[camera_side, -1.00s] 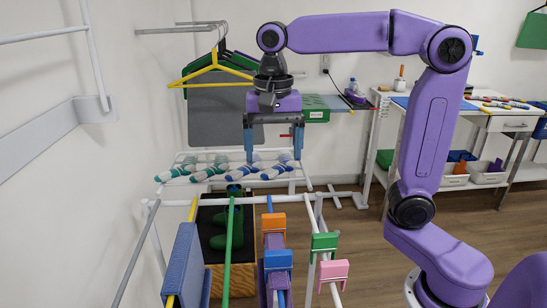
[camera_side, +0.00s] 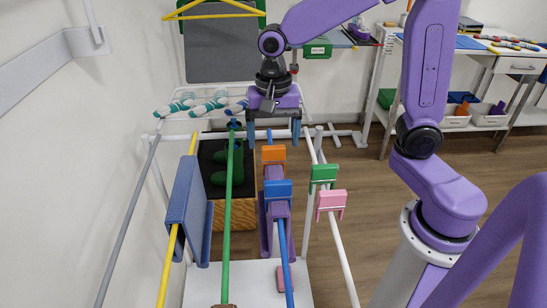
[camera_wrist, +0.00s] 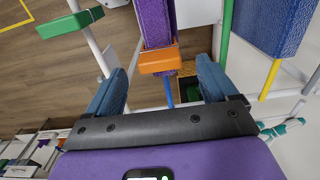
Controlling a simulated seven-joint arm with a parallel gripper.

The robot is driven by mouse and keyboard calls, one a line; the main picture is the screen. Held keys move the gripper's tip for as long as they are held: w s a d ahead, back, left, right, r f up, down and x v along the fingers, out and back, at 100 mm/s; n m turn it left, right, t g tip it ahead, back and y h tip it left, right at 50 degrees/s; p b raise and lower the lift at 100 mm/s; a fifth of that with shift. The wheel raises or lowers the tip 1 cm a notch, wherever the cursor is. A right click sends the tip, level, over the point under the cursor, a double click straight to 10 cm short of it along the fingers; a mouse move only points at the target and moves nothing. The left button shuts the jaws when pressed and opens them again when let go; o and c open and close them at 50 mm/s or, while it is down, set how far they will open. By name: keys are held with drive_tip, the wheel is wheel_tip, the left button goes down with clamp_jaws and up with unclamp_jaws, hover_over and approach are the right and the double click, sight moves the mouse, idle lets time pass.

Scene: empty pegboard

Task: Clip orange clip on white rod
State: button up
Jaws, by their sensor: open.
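The orange clip (camera_side: 273,155) hangs on the blue rod (camera_side: 283,245), behind a blue clip (camera_side: 278,190). The white rod (camera_side: 341,252) runs to its right and carries a green clip (camera_side: 323,174) and a pink clip (camera_side: 331,203). My gripper (camera_side: 273,138) is open, just above and behind the orange clip in the side view. In the wrist view my gripper (camera_wrist: 166,82) has its two blue fingers spread wide, with the orange clip (camera_wrist: 158,60) between and slightly beyond them. It holds nothing. Whether the fingers touch the clip cannot be told.
A green rod (camera_side: 229,235) and a yellow rod (camera_side: 170,265) with a blue cloth (camera_side: 184,205) lie to the left. A white crossbar (camera_side: 215,137) joins the rods' far ends.

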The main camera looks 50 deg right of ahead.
sight(273, 147)
wheel_tip(273, 147, down, 7)
drive_tip(key=shift+r, duration=0.15)
idle(0.4)
drive_tip(key=c, duration=1.3)
drive_tip(key=shift+r, duration=0.1)
drive_tip(key=shift+r, duration=1.55)
drive_tip(key=shift+r, duration=2.1)
